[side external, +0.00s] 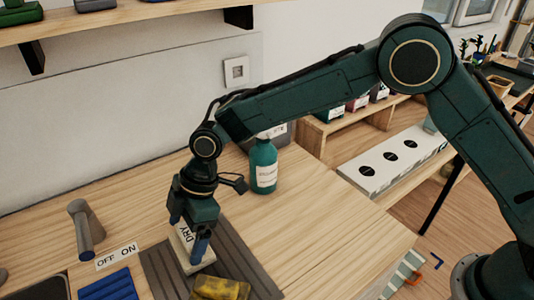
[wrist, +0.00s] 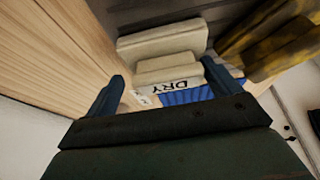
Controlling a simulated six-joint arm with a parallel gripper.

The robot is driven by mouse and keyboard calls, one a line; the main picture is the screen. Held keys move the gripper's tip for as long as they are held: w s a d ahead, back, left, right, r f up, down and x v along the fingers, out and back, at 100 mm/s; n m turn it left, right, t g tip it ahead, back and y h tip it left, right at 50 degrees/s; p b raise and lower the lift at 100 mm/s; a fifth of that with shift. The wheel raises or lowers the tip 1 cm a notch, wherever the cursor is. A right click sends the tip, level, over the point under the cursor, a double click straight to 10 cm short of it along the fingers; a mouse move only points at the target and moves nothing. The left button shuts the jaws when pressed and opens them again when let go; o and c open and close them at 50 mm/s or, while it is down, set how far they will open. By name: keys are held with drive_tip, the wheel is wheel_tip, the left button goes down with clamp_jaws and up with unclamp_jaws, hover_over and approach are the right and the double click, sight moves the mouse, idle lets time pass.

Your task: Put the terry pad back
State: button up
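The terry pad (wrist: 160,45) is a cream block with a smaller raised grip and a label reading DRY. It also shows in the side view (side external: 196,263), on the dark grooved mat (side external: 238,262). My gripper (side external: 187,232) points down over it, one blue finger on each side of the raised grip. In the wrist view my gripper (wrist: 163,75) shows a narrow gap between the left finger and the grip. The right finger is close to the grip's edge, and whether it touches is unclear. Part of the pad is hidden by the fingers in the side view.
A yellow-brown sponge-like item (side external: 220,288) lies just right of the pad. A blue ribbed item (side external: 108,285) and an OFF/ON plate (side external: 117,256) with a grey lever (side external: 84,228) are at left. A green bottle (side external: 263,167) stands behind. The right tabletop is clear.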

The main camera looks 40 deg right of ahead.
drive_tip(key=v, duration=1.2)
drive_tip(key=shift+d+r, duration=0.15)
drive_tip(key=shift+r, duration=0.05)
idle(0.5)
drive_tip(key=s+d+r+m+t, duration=0.1)
drive_tip(key=s+d+r+m, duration=0.25)
drive_tip(key=d, duration=0.35)
drive_tip(key=s+d+r+m+t+h, duration=0.1)
drive_tip(key=s+d+r+m, duration=0.1)
drive_tip(key=d+r, duration=0.35)
drive_tip(key=s+d+r+m+t, duration=0.2)
drive_tip(key=s+d+r+m, duration=0.1)
drive_tip(key=d, duration=0.5)
drive_tip(key=s+d+f+m+t+h, duration=0.1)
drive_tip(key=s+d+f+m+h, duration=0.2)
drive_tip(key=s+d+m, duration=0.6)
drive_tip(key=s+d, duration=0.5)
drive_tip(key=s, duration=0.3)
drive_tip(key=shift+s+d+t, duration=0.3)
drive_tip(key=shift+s, duration=0.05)
